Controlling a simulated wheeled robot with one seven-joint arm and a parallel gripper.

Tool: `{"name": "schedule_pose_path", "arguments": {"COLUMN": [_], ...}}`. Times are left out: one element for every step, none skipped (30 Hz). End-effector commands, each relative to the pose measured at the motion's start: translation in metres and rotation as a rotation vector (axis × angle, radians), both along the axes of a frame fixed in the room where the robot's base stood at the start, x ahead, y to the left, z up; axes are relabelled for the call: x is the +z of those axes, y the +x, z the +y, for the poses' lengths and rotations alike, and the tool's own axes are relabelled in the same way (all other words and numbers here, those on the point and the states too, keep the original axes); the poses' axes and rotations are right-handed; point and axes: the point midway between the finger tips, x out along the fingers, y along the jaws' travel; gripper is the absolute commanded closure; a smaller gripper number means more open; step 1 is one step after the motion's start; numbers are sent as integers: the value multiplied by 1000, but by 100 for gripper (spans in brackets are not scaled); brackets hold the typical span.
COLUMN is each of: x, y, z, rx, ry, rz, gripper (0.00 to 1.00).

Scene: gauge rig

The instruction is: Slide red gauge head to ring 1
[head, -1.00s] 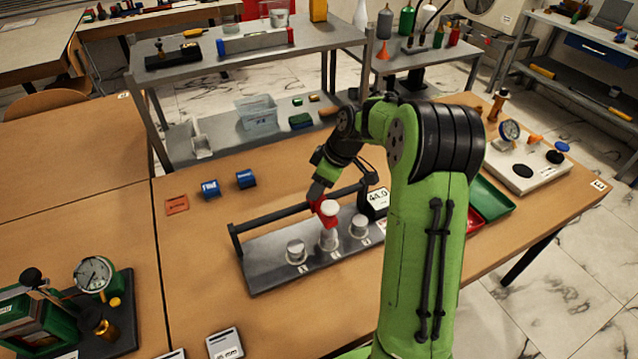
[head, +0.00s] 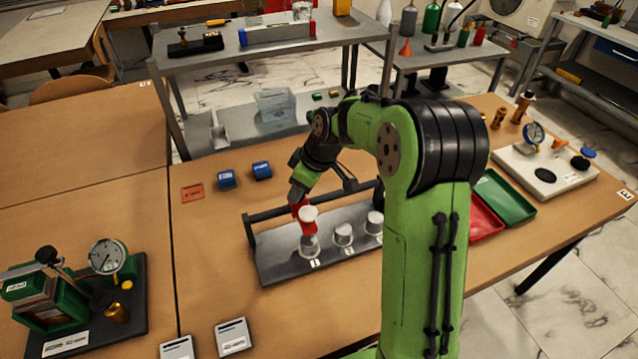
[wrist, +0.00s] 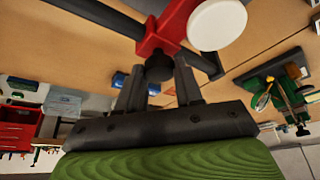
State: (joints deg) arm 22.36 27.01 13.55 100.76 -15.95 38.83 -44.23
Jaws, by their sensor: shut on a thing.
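The red gauge head (head: 310,228) with a white disc on top sits on the dark rail (head: 268,215) of the grey rig plate (head: 275,272). It stands above the leftmost ring (head: 309,251), whose label seems to read 1. The middle ring (head: 343,236) and right ring (head: 374,221) stand clear of it. My gripper (head: 297,196) is behind the head. In the wrist view my gripper (wrist: 158,72) is shut on a dark knob of the red gauge head (wrist: 158,28). Exact centring over the ring cannot be told.
Two blue blocks (head: 227,179) and an orange card (head: 192,192) lie behind the rig at left. A dial gauge stand (head: 107,257) is at front left. Red and green trays (head: 505,197) lie at right. My arm hides the rig's right end.

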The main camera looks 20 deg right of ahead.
Motion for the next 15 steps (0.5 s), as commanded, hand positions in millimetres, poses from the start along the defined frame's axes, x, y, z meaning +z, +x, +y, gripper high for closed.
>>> {"name": "schedule_pose_path", "arguments": {"x": [0,0,0,0,0,0,0,1,1,1,0,0,0,0,0], "y": [0,0,0,0,0,0,0,0,0,0,0,0,0,0,0], "z": [2,2,2,2,2,2,2,2,2,2,2,2,2,2,2], "rx": [1,1,1,0,0,0,0,0,0,0,0,0,0,0,-1], "ry": [0,0,0,0,0,0,0,0,0,0,0,0,0,0,0], "rz": [-2,-2,-2,-1,-1,-1,-1,-1,-1,-1,-1,-1,-1,-1,-1], "gripper": [100,100,100,100,100,100,100,100,100,60,56,50,45,40,40]}}
